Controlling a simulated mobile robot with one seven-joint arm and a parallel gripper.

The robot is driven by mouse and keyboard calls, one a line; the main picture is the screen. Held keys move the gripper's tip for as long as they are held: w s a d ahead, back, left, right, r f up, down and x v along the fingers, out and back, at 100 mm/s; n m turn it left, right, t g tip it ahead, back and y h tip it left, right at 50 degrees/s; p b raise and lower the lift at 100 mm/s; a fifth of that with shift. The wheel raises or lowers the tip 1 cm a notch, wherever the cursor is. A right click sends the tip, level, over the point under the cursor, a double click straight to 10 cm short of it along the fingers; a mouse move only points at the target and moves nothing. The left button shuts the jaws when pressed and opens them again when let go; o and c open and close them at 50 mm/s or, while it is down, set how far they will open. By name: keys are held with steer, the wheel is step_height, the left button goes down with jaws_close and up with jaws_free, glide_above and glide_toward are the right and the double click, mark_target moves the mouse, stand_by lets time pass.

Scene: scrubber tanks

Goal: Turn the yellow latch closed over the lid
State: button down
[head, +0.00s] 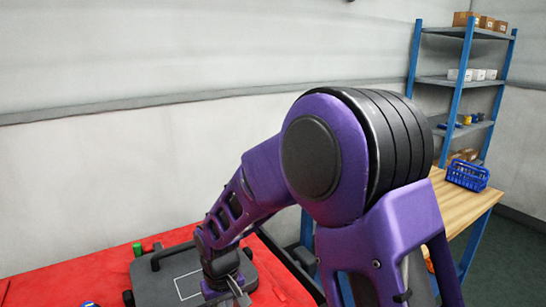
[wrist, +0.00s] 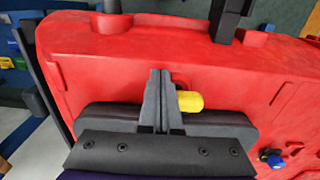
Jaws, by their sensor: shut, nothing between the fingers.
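The yellow latch (wrist: 190,101) shows in the wrist view as a short rounded bar just right of my gripper's fingers. My gripper (wrist: 160,73) is shut with nothing between its fingers, over the red tank body (wrist: 110,55). The latch's left end runs behind the right finger; I cannot tell whether they touch. In the head view my gripper (head: 238,288) is low over the dark grey lid (head: 160,284), which bears a white outline. The latch is not visible there.
A green knob (head: 137,249) and black fittings stand by the lid. In the wrist view a dark post (wrist: 226,20) rises from the red body, and a blue and yellow fitting (wrist: 272,158) sits lower right. A wooden table (head: 460,200) with a blue basket (head: 467,175) stands right.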

steer(key=shift+w+a+r, duration=0.15)
steer(key=shift+w+a, duration=0.25)
steer(key=shift+w, duration=0.4)
steer(key=shift+w+a+f, duration=0.2)
steer(key=shift+w, duration=0.05)
steer(key=shift+w+a+f, duration=0.1)
steer(key=shift+w+a, duration=0.05)
steer(key=shift+w, duration=0.2)
stand_by(0.3)
steer(key=shift+w+a+f, duration=0.25)
steer(key=shift+w+a, duration=0.15)
steer(key=shift+w, duration=0.15)
steer(key=shift+s+a+r+p, duration=0.1)
steer(key=shift+s+r+p, duration=0.05)
steer(key=shift+r+p, duration=0.7)
steer(key=shift+s+a+r+p, duration=0.1)
steer(key=shift+r+p, duration=0.4)
steer(key=shift+r, duration=0.65)
steer(key=r+p, duration=0.2)
steer(key=r, duration=0.1)
steer(key=shift+d+r, duration=0.2)
